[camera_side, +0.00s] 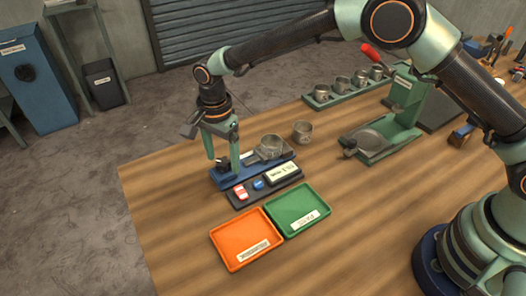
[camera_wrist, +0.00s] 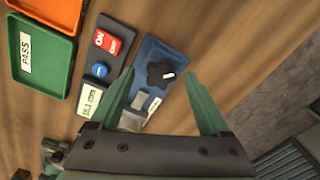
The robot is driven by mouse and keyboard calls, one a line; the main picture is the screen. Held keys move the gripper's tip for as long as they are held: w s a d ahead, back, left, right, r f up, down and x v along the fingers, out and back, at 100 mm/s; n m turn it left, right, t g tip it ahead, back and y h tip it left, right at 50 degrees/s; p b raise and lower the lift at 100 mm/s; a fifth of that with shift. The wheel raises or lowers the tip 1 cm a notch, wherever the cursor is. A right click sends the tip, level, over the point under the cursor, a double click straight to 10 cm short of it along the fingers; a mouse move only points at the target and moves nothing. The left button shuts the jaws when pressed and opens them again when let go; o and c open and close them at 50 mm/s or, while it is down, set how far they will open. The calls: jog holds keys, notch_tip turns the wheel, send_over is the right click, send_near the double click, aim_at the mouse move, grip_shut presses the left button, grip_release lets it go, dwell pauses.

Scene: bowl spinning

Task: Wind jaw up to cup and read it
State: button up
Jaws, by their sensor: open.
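My gripper (camera_side: 222,164) is open at the left end of a blue gauge fixture (camera_side: 226,181). In the wrist view the fingertips of my gripper (camera_wrist: 160,75) stand apart on either side of a dark lobed knob (camera_wrist: 160,75) with a white mark; I cannot tell whether they touch it. A grey metal cup (camera_side: 271,145) sits at the fixture's right part, by a grey metal jaw (camera_side: 250,158). I cannot tell whether jaw and cup touch. A display (camera_side: 282,172) shows a reading too small to make out.
The dark readout panel carries a red switch (camera_side: 240,191) and a blue button (camera_side: 258,184). An orange tray (camera_side: 238,236) and a green tray (camera_side: 296,207) lie in front. Another cup (camera_side: 302,131) stands behind the fixture. A rack (camera_side: 318,99) holds several cups. The table's left side is clear.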

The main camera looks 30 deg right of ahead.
aim_at(223, 161)
notch_tip(223, 161, up, 12)
dwell(0.5)
jog(key=s+d+r+n+t, duration=0.1)
jog(key=s+d+r+n, duration=0.2)
jog(key=d+r, duration=0.35)
jog(key=s+d+r+n+t, duration=0.2)
jog(key=d+r+n, duration=0.15)
jog(key=d, duration=0.55)
jog(key=s+d+f+n+t, duration=0.1)
jog(key=s+d+n+t, duration=0.1)
jog(key=s+d+n, duration=0.4)
jog(key=s+d, duration=0.5)
jog(key=s, duration=0.2)
jog(key=shift+f+n+t, duration=0.2)
jog(key=shift+n+t, duration=0.1)
jog(key=shift+n, duration=0.05)
